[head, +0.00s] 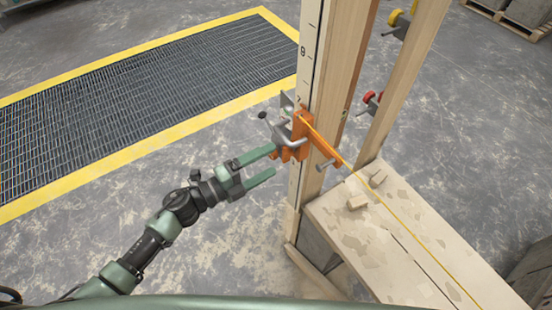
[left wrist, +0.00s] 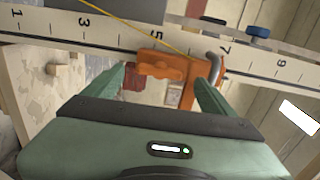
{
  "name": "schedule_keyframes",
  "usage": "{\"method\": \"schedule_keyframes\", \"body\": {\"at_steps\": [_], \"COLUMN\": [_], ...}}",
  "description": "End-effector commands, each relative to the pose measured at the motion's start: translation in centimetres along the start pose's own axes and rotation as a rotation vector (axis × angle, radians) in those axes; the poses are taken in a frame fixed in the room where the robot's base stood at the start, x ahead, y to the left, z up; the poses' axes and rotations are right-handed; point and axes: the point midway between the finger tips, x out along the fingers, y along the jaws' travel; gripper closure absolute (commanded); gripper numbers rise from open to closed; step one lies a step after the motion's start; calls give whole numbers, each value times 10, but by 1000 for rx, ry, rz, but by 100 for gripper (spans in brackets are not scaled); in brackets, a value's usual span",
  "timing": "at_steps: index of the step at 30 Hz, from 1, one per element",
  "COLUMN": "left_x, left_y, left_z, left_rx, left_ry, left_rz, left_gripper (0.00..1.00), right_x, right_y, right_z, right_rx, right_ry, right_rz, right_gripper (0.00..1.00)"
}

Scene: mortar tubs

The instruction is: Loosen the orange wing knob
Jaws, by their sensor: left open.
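An orange clamp sits on an upright pale pole (head: 309,60) with printed numbers. The orange wing knob (head: 289,154) shows at the clamp's near side, partly hidden by my finger. In the left wrist view the knob (left wrist: 160,67) lies between my fingertips, in front of the numbered pole. My left gripper (head: 273,161) is open, its two green fingers pointing at the knob from the left. In the left wrist view my gripper (left wrist: 163,78) has a fingertip on either side of the orange part; whether they touch it is unclear. My right gripper is not in view.
A bent grey rod (left wrist: 214,70) sticks out by the clamp. A yellow string (head: 400,218) runs from it over a board (head: 385,265) with mortar lumps. A yellow knob (head: 396,18) and a red knob (head: 369,97) are on another post. Floor left is clear beside a grate (head: 150,100).

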Motion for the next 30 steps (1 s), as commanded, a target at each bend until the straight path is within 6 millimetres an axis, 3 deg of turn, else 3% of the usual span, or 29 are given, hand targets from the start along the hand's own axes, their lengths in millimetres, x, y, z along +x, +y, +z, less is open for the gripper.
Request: {"method": "schedule_keyframes", "body": {"at_steps": [3, 9, 26, 30], "left_x": [-21, -39, -41, -45], "left_y": [4, 1, 1, 25], "left_z": [0, 0, 0, 14], "left_rx": [1, 0, -2, -81], "left_ry": [1, 1, -1, -68], "left_rz": [3, 0, 0, 19], "left_gripper": [15, 15, 15, 15], "right_x": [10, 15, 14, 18], "right_y": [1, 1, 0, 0], "right_z": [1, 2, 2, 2], "right_rx": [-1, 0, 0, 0], "right_ry": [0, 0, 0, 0], "right_rz": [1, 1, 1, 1], "right_gripper": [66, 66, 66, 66]}}
